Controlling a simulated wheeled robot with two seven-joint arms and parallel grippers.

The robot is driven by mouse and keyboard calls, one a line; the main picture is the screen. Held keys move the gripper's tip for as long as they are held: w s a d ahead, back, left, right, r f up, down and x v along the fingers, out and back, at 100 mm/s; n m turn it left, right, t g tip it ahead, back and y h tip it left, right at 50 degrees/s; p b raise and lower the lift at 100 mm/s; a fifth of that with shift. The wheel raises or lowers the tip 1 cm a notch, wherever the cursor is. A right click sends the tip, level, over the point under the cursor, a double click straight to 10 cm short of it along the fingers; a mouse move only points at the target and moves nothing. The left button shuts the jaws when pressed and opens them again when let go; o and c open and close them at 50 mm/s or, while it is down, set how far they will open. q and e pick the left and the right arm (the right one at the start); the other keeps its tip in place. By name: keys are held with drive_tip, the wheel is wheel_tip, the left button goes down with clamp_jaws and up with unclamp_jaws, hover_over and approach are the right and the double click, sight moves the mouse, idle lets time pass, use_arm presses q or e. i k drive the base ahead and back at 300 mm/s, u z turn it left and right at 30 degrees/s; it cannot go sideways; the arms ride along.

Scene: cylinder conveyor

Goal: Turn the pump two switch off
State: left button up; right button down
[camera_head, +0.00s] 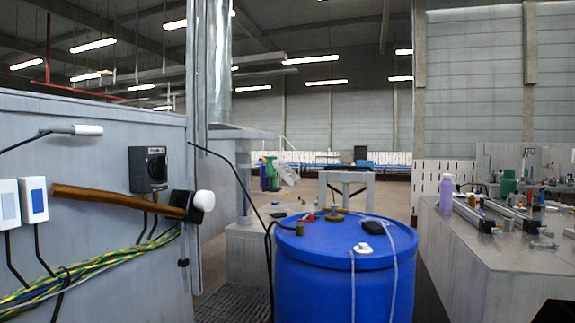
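Two white switches with blue-grey faces are at the far left: one (34,200) shows whole, and the other (8,204) is cut by the picture edge. I see no readable label, so I cannot tell which is the pump two switch, or its on or off position. Neither of my grippers can be made out. A dark shape (553,311) at the bottom right corner is too cut off to identify.
A hammer (125,198) with a wooden handle is across the panel, below the black box. Yellow-green cables (90,270) run beneath it. A blue drum (335,275) stands in the middle, with small parts and tubes on top. A grey workbench (500,255) with equipment is right.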

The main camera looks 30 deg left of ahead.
sight(159, 167)
drive_tip(key=z, duration=0.9)
drive_tip(key=k, duration=0.65)
drive_tip(key=u, duration=1.2)
